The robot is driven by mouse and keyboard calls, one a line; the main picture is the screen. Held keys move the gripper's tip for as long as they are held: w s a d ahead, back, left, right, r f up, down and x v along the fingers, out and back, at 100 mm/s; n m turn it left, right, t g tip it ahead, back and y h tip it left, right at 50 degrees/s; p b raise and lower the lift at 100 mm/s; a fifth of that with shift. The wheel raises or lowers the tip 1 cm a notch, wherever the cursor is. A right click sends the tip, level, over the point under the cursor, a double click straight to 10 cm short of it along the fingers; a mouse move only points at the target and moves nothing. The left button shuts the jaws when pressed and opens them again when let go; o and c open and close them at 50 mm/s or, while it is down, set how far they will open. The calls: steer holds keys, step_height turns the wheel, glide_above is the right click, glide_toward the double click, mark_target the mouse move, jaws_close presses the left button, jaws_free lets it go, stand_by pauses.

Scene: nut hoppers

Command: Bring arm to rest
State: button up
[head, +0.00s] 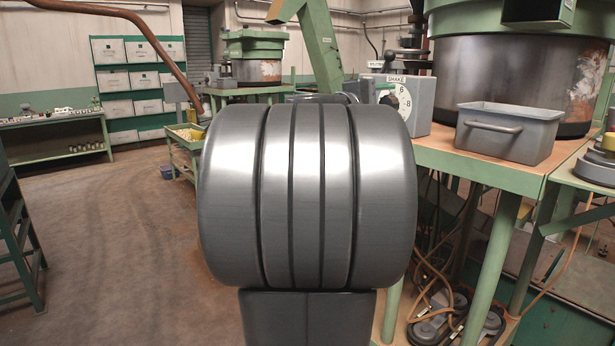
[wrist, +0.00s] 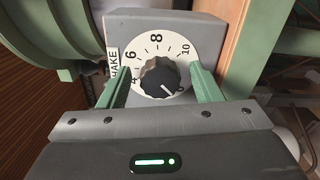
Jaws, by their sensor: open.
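My gripper (wrist: 158,82) shows in the wrist view with its two green fingers apart. One finger is on each side of a dark round knob (wrist: 157,78), with a visible gap on both sides. I cannot tell whether the fingertips reach as far forward as the knob. The knob sits on a white numbered dial (wrist: 156,42) on a grey box (wrist: 206,22). Its white pointer mark points to the lower right. In the head view the dial (head: 404,99) shows behind my large grey arm joint, which fills the middle and hides my gripper.
A green table (head: 455,162) carries the grey control box (head: 424,108) labelled SHAKE, a grey bin (head: 512,135) and a large bowl machine (head: 500,75). Cables hang below the table. A green post stands close right of the box in the wrist view. Open floor (head: 120,235) lies at left.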

steer(key=shift+f+m, duration=0.1)
steer(key=shift+m, duration=3.4)
steer(key=shift+f, duration=0.1)
